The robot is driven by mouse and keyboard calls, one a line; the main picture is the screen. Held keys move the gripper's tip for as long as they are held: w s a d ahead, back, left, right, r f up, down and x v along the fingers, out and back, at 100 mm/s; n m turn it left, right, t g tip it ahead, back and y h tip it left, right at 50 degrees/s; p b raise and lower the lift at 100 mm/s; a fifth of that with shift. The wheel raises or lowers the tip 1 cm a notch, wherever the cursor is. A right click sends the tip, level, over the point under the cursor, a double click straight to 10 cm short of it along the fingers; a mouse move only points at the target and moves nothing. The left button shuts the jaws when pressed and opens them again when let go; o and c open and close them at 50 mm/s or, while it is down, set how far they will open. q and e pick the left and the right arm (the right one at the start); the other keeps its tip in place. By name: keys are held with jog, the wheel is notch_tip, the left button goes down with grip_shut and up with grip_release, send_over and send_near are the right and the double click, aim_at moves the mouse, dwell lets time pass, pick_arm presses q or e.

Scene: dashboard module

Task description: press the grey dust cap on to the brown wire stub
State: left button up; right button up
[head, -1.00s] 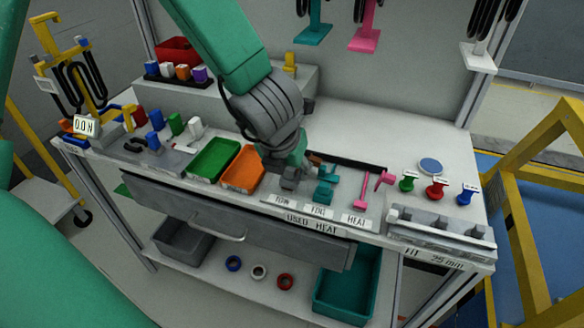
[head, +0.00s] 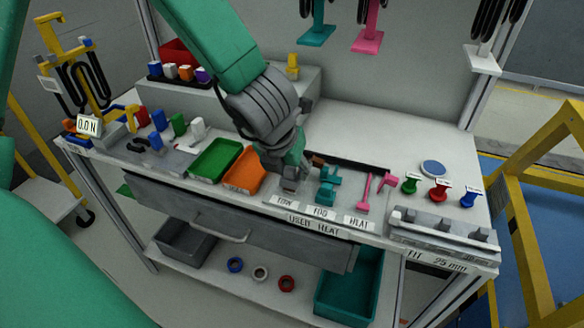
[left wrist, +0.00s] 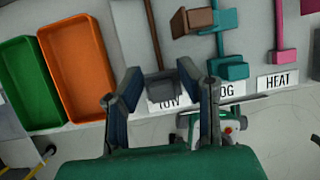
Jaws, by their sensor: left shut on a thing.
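My left gripper (head: 289,184) reaches down over the front of the bench, and its fingers (left wrist: 163,88) are shut on the grey dust cap (left wrist: 162,84). The thin brown wire stub (left wrist: 154,38) runs down to the far side of the cap between the fingertips. The cap lines up with the stub's lower end and seems to touch it; I cannot tell how far it is on. A brown block (left wrist: 193,21) lies right of the stub. In the head view my gripper hides most of the stub and cap. My right gripper is not in view.
To the right are the teal stub (left wrist: 220,43) with a teal end block (left wrist: 228,68) and the pink stub (left wrist: 280,25) with a pink end block (left wrist: 285,63). An orange tray (head: 244,170) and a green tray (head: 215,158) stand left. Name labels (head: 321,212) line the front edge.

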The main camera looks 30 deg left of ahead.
pick_arm(q)
jog(key=shift+f, duration=0.2)
dwell(0.5)
jog(key=shift+f+b, duration=0.3)
jog(key=shift+b, duration=0.15)
jog(key=shift+f+b, duration=0.3)
jog(key=shift+f, duration=0.05)
jog(key=o, duration=0.9)
jog(key=shift+r, duration=0.1)
jog(key=shift+s+r, duration=0.15)
jog(key=shift+r, duration=0.2)
jog(key=v, duration=1.1)
